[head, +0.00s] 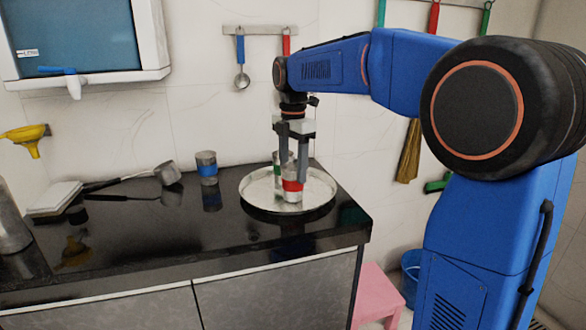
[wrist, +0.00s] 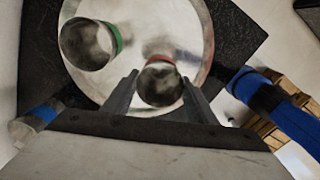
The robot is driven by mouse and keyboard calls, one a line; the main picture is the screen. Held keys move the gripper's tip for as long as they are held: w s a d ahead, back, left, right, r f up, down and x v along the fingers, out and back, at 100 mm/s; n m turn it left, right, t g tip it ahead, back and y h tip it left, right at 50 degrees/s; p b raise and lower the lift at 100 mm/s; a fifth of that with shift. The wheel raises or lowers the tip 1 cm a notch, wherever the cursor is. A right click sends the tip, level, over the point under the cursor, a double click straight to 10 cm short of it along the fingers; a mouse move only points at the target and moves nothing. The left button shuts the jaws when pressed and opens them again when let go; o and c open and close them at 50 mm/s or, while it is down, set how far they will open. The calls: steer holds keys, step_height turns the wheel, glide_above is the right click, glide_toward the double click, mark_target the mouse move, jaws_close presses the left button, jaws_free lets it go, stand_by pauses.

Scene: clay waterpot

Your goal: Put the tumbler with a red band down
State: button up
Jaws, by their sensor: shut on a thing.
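The tumbler with a red band (head: 292,186) is a small metal cup, upright at the front of the round metal tray (head: 321,191). My gripper (head: 292,179) reaches down from above and is shut on this tumbler. In the wrist view the tumbler (wrist: 160,84) sits between my two fingers (wrist: 160,92). I cannot tell for certain whether its base touches the tray. A tumbler with a green band (head: 278,160) stands behind it on the tray, partly hidden by my gripper; it also shows in the wrist view (wrist: 88,43).
A tumbler with a blue band (head: 206,167) stands on the black counter (head: 150,235), left of the tray. A long-handled metal dipper (head: 168,174) and a white block (head: 55,198) lie further left. Bare tray surface lies right of the red-banded tumbler. The counter front is clear.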

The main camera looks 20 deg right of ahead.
steer(key=shift+f, duration=0.1)
steer(key=o, duration=1.4)
steer(key=shift+c, duration=0.2)
step_height(320, 180, up, 12)
steer(key=s+d+f+m+t, duration=0.2)
steer(key=s+d+f+m, duration=0.1)
steer(key=s+f+m, duration=0.8)
steer(key=s+d+f+m+t, duration=0.2)
steer(key=s+f+m, duration=0.9)
steer(key=s, duration=1.1)
step_height(320, 180, down, 4)
steer(key=shift+d+f+t, duration=0.1)
steer(key=shift+d+t, duration=0.3)
steer(key=shift+d, duration=0.6)
